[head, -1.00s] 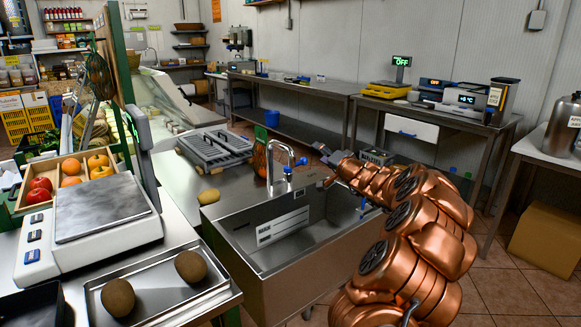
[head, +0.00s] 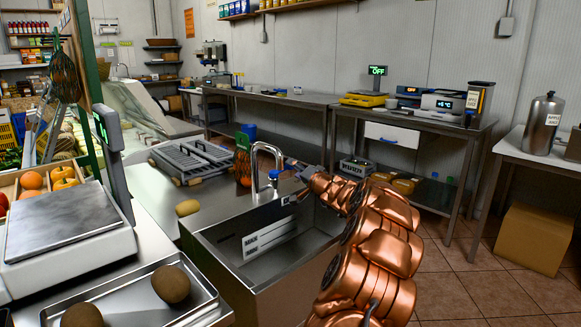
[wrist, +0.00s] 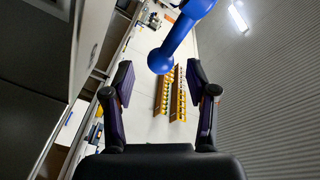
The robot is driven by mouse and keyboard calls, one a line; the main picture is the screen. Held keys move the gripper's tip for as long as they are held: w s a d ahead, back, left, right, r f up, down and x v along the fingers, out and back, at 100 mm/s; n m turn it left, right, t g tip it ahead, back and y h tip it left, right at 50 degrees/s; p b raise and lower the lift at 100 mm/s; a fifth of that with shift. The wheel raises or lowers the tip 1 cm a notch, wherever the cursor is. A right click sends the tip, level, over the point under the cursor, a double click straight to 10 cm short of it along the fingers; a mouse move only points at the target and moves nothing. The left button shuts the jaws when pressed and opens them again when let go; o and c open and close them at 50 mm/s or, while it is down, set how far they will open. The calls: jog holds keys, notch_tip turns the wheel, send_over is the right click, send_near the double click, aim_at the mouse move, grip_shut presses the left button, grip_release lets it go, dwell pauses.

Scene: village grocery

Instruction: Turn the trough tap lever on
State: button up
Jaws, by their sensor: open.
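The trough tap (head: 254,165) is a chrome gooseneck standing at the back rim of the steel trough (head: 215,262). Its blue lever (head: 273,176) shows small beside the spout base in the head view. In the wrist view the blue lever (wrist: 178,40) comes down from the top, its rounded end between and just beyond my fingertips. My gripper (wrist: 160,76) is open and empty, with one finger on each side of the lever's end. In the head view my gripper (head: 291,186) is just right of the tap. Contact with the lever cannot be told.
A scale (head: 65,235) and a metal tray (head: 140,300) are front left. Floor at right is clear before a cardboard box (head: 535,238).

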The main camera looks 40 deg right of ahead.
jog(key=shift+x, duration=1.95)
jog(key=shift+c, duration=0.3)
grip_shut()
